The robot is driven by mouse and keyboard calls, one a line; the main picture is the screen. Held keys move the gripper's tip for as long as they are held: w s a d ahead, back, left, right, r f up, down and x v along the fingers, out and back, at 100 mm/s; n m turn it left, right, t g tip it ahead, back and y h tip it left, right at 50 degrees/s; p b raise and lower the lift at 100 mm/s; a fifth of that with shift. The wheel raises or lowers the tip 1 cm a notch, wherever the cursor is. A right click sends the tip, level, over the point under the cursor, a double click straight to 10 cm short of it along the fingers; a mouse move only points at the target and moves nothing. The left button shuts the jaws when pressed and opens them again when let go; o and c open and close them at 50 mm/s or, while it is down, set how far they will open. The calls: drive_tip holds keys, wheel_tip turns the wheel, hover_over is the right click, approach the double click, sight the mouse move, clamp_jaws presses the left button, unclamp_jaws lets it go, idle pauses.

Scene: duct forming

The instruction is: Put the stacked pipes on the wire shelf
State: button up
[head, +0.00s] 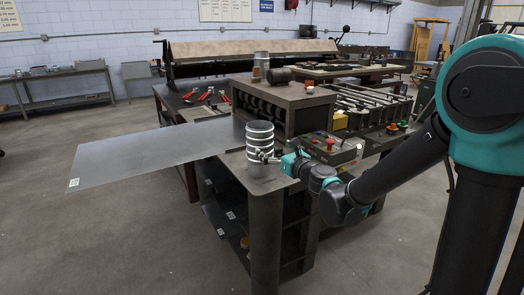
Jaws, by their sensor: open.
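The stacked pipes (260,143) form a short upright column of shiny ribbed metal rings at the front left corner of the workbench. My gripper (265,157) is open and reaches in from the right at the lower half of the stack. Its fingers are small in the picture and overlap the pipes, so I cannot tell whether they touch them. The part of the stack behind the fingers is hidden. I cannot make out a wire shelf for certain in this view.
A large flat metal sheet (145,157) sticks out left from the workbench (266,205). A forming machine (285,97) stands behind the pipes, with cylinders on top. A control box (332,150) with a red button sits close to my arm. Open floor lies at the front left.

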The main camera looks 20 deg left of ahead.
sight(265, 142)
drive_tip(key=x, duration=0.5)
drive_tip(key=shift+a, duration=0.1)
drive_tip(key=x, duration=0.5)
drive_tip(key=shift+w, duration=0.3)
drive_tip(key=c, duration=1.8)
drive_tip(key=shift+r, duration=0.2)
